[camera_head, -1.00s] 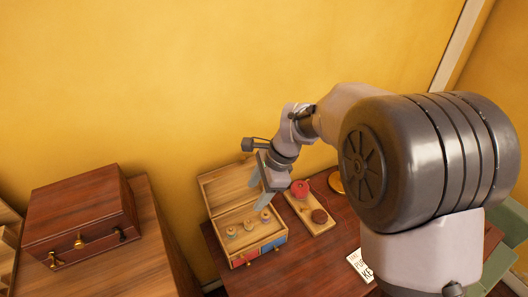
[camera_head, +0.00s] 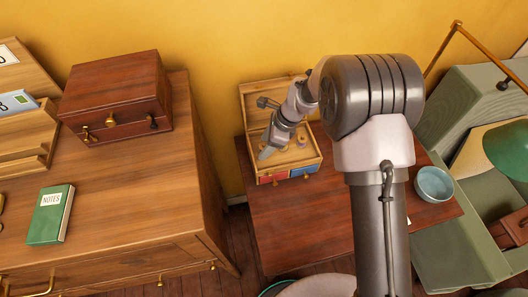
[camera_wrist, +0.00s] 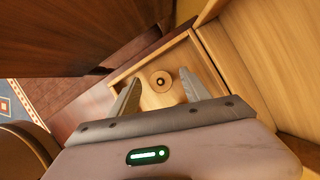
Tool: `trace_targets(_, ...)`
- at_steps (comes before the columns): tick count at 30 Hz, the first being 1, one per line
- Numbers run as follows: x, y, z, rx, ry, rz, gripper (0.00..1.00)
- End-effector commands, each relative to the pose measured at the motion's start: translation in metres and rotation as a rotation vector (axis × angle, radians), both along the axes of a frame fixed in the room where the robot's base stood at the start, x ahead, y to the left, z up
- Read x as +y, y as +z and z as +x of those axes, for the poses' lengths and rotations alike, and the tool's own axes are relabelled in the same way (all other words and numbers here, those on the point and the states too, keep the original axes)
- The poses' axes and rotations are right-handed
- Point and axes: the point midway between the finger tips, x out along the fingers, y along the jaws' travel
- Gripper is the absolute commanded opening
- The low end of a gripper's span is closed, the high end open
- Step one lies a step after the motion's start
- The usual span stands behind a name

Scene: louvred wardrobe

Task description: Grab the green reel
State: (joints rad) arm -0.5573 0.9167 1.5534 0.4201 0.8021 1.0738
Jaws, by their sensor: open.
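No reel shows a clear green in these frames. An open wooden box (camera_head: 319,158) stands on the dark red table and holds small pale wooden reels. One reel (camera_head: 302,141) shows at the right inside it. My gripper (camera_head: 266,150) is over the left part of the box, pointing down, and hides part of its inside. In the wrist view my gripper (camera_wrist: 160,77) is open, with a pale wooden reel (camera_wrist: 162,82) with a dark centre hole between and beyond its fingertips. The fingers look apart from it. Its thread colour cannot be told.
The box's raised lid (camera_head: 262,93) stands behind my gripper. A wooden cabinet (camera_head: 130,215) with a dark red case (camera_head: 115,100) and a green notebook (camera_head: 50,214) is at left. A blue bowl (camera_head: 434,184) sits on the table's right; the table front (camera_head: 300,225) is clear.

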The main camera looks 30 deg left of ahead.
Motion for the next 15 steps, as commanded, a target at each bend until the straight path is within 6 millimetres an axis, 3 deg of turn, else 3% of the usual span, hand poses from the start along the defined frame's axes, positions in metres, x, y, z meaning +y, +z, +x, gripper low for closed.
trace_targets(2,0.0053,-0.0148,-0.0016,0.000,0.001,0.000,0.55)
trace_targets(8,0.0059,-0.0129,-0.0016,-0.001,0.001,0.000,0.54)
trace_targets(15,0.0059,-0.0128,-0.0015,-0.001,0.001,0.000,0.06)
